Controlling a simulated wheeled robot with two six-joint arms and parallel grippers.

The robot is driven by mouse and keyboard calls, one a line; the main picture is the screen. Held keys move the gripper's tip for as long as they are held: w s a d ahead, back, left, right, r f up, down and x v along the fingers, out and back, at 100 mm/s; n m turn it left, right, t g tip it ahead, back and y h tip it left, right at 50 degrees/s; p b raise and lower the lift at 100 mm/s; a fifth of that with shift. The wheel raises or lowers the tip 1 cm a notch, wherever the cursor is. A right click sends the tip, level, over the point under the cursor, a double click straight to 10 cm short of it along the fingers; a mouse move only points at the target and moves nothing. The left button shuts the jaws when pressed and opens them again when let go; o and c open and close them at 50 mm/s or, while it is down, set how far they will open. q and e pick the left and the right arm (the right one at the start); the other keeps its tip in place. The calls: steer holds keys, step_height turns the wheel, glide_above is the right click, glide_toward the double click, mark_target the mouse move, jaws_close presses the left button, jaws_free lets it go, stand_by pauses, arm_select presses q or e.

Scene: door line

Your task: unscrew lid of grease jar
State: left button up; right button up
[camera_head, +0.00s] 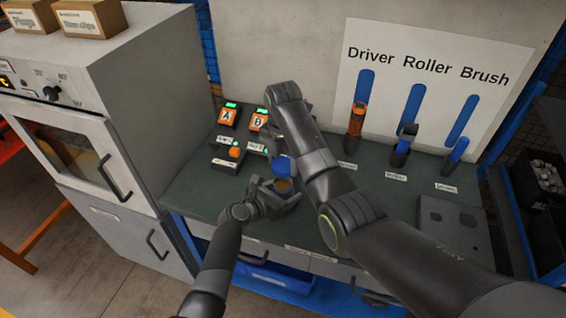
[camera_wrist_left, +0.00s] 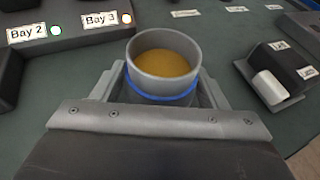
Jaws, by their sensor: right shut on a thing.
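The grease jar (camera_wrist_left: 160,85) is grey with a blue band and stands upright. Its mouth is open and shows yellow-brown grease; it also appears in the head view (camera_head: 284,186). My left gripper (camera_head: 278,192) has its fingers on both sides of the jar, against its wall, and looks shut on it. The blue lid (camera_head: 283,165) is off the jar and just above it in the head view. My right gripper (camera_head: 280,152) is shut on the lid from above. Its fingertips are partly hidden by its own wrist.
Boxes marked A (camera_head: 228,117) and B (camera_head: 258,122) stand on the dark bench behind my grippers. The driver (camera_head: 356,120), roller (camera_head: 404,146) and brush (camera_head: 455,152) stand to the right. An oven (camera_head: 80,150) stands at the left.

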arm_select(q)
steer(key=o, duration=0.3)
steer(key=shift+o, duration=0.2)
